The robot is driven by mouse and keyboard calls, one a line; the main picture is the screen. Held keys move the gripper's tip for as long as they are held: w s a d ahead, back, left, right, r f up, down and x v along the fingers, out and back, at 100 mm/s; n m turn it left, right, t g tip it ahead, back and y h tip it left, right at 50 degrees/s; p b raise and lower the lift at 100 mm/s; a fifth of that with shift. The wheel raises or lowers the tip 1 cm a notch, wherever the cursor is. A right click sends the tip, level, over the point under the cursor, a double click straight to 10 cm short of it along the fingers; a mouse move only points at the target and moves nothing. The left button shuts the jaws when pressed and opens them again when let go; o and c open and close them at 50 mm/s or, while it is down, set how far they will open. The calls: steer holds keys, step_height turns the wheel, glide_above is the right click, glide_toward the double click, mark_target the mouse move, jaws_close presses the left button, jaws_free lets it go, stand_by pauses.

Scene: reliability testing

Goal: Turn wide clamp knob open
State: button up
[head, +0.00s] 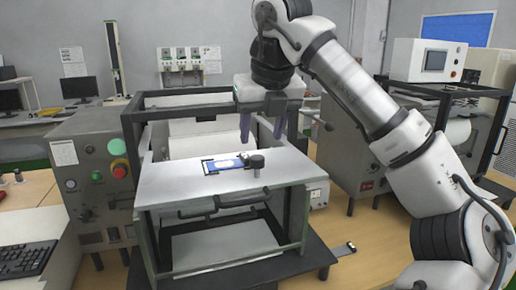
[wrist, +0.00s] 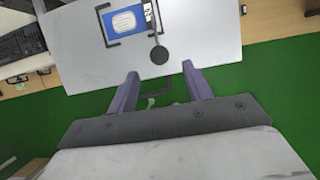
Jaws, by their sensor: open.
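The dark round clamp knob (head: 257,160) stands near the right side of the light tabletop (head: 170,185). Left of it lies a blue piece with a white label (head: 222,164), framed by black brackets. My gripper (head: 262,137) is open and empty above the tabletop, its two purple fingers pointing down. In the wrist view the knob (wrist: 159,55) appears just beyond the fingertips and centred between them, with my gripper (wrist: 160,71) apart from it. The blue piece (wrist: 125,18) shows above and left of the knob there.
A dark frame (head: 185,93) surrounds the tabletop, with a bar behind my gripper. A grey control box with a red button (head: 119,170) stands at left. Another machine (head: 430,70) stands at right. A keyboard (head: 28,259) lies at lower left.

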mark_target(257, 157)
steer(key=p+x, duration=0.1)
steer(key=x, duration=0.5)
steer(key=shift+a+f, duration=0.1)
steer(key=c, duration=1)
